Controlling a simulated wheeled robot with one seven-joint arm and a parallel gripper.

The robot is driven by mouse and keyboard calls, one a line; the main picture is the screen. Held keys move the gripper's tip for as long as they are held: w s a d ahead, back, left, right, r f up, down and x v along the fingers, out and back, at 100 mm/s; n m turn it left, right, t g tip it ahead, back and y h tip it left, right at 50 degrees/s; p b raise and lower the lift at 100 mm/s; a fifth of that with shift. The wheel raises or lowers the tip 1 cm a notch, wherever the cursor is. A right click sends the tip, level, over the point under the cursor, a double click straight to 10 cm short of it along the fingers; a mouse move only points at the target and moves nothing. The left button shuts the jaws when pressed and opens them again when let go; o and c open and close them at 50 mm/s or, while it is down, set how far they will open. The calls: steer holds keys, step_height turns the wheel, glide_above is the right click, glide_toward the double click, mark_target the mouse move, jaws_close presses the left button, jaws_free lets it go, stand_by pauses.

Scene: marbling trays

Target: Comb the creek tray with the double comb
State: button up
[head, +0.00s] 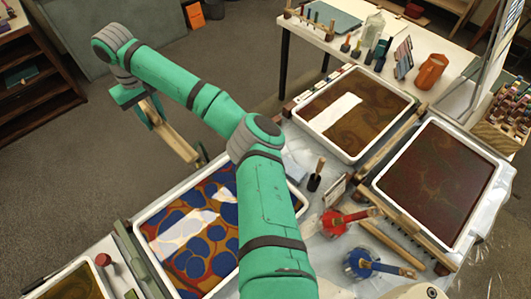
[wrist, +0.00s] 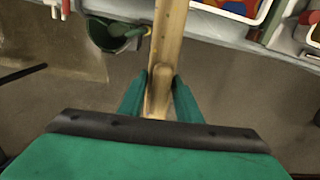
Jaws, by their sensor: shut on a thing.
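My gripper (head: 143,104) is out over the floor, left of the trays. It is shut on a pale wooden bar (head: 174,134), which slants down to the right. In the wrist view the bar (wrist: 169,35) stands between the two green fingertips (wrist: 159,80) and runs out of the top edge. I cannot make out teeth on it, so whether it is the double comb is unclear. No label shows which is the creek tray.
A toothed wooden bar (head: 415,226) lies along the dark red tray. Red (head: 334,222) and blue (head: 358,262) pots with tools stand between the trays. In the wrist view a dark green bucket (wrist: 106,36) is below, near the bar. My arm crosses over the spotted tray.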

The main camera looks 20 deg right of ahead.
steer(key=s+d+f, duration=0.3)
steer(key=s+d, duration=0.4)
steer(key=d, duration=0.5)
steer(key=s+d+f, duration=0.2)
steer(key=s+d, duration=0.4)
steer(key=d, duration=0.6)
steer(key=s+d+f, duration=0.3)
steer(key=s+d, duration=0.1)
steer(key=s, duration=0.6)
steer(key=shift+d+f+m, duration=0.2)
steer(key=shift+f+m, duration=0.2)
steer(key=shift+s, duration=0.15)
